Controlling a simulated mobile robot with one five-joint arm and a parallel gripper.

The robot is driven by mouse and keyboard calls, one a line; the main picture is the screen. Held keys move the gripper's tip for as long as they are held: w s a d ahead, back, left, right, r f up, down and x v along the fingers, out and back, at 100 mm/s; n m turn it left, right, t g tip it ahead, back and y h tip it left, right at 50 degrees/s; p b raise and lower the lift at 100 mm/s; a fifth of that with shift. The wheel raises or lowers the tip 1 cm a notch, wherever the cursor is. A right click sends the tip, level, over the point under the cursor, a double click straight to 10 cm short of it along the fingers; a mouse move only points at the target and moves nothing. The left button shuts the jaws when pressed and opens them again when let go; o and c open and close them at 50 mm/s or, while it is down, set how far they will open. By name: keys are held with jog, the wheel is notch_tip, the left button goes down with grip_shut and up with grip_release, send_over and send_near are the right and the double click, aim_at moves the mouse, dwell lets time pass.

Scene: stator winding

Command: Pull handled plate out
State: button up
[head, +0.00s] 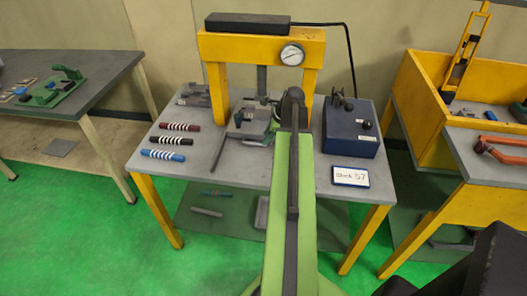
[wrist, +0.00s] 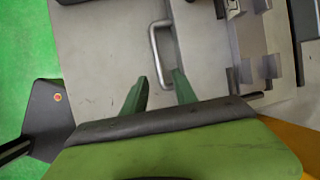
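The handled plate (wrist: 203,50) is a flat grey metal plate in the wrist view, with a U-shaped metal handle (wrist: 154,45) standing out from its left edge. In the head view the plate (head: 250,128) lies on the table under the yellow press, partly covered by my arm. In the head view my gripper is mostly hidden behind my arm.
The yellow press (head: 262,47) with a gauge stands over the grey table (head: 215,165). A blue box (head: 350,128) and a label card (head: 350,176) are at right. Several striped rolls (head: 168,141) lie at left. The table front is mostly clear.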

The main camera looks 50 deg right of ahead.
jog(key=b+x, duration=0.2)
jog(key=x, duration=0.2)
jog(key=shift+w+f+b, duration=0.1)
jog(key=shift+f+b, duration=0.15)
jog(key=shift+b, duration=0.1)
grip_shut()
dwell(1.1)
